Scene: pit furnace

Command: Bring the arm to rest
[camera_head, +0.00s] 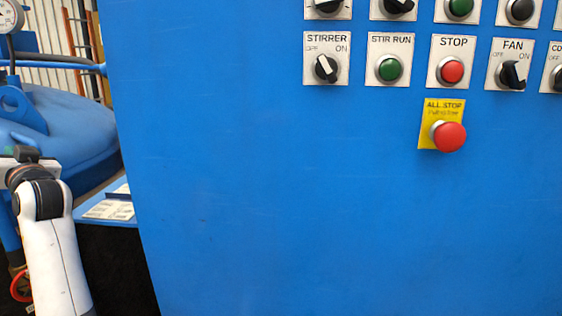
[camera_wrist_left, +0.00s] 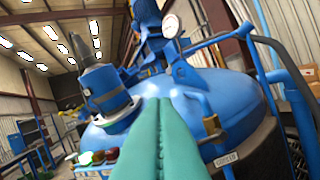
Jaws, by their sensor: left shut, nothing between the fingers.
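My left arm (camera_head: 52,245) stands at the left edge of the head view, with its white link rising to a dark wrist joint. Its fingers do not show clearly there. In the left wrist view my left gripper (camera_wrist_left: 160,102) has its two green fingers pressed together with nothing between them. The fingers point towards the blue domed furnace (camera_wrist_left: 225,100), and I cannot tell how far off it is. My right gripper is in neither view.
A blue control panel (camera_head: 230,190) fills most of the head view. It carries a STIRRER switch (camera_head: 326,68), a FAN switch (camera_head: 514,74) and a red ALL STOP button (camera_head: 449,137). The furnace (camera_head: 65,130) is behind my arm, with a gauge (camera_head: 10,17) above it.

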